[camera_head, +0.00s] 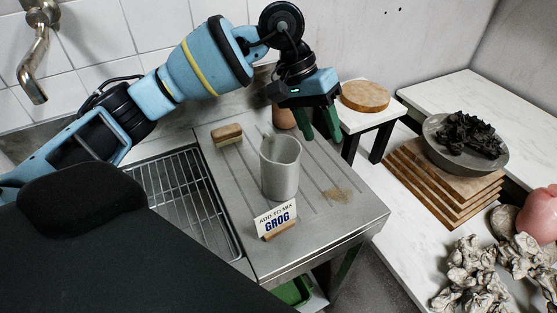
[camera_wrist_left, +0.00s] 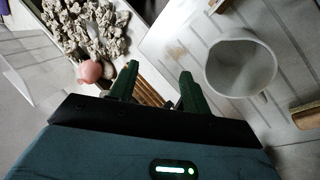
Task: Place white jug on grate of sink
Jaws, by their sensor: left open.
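The white jug (camera_head: 280,168) stands upright on the grooved drainboard (camera_head: 235,236), right of the sink. It also shows in the left wrist view (camera_wrist_left: 240,68), seen from above with its mouth open. The sink's metal grate (camera_head: 178,192) lies left of the drainboard, partly covered by my dark body. My left gripper (camera_head: 320,128) is above the drainboard, behind and right of the jug, fingers pointing down. It is open and empty, apart from the jug. In the left wrist view its green fingers (camera_wrist_left: 156,88) are spread, with the jug to their right. My right gripper is not in view.
A GROG sign (camera_head: 275,221) stands in front of the jug. A brush (camera_head: 227,135) lies behind left, and a brown pot (camera_head: 283,116) stands behind. A round board (camera_head: 365,96) rests on a small stand at right. A faucet (camera_head: 38,50) hangs at upper left.

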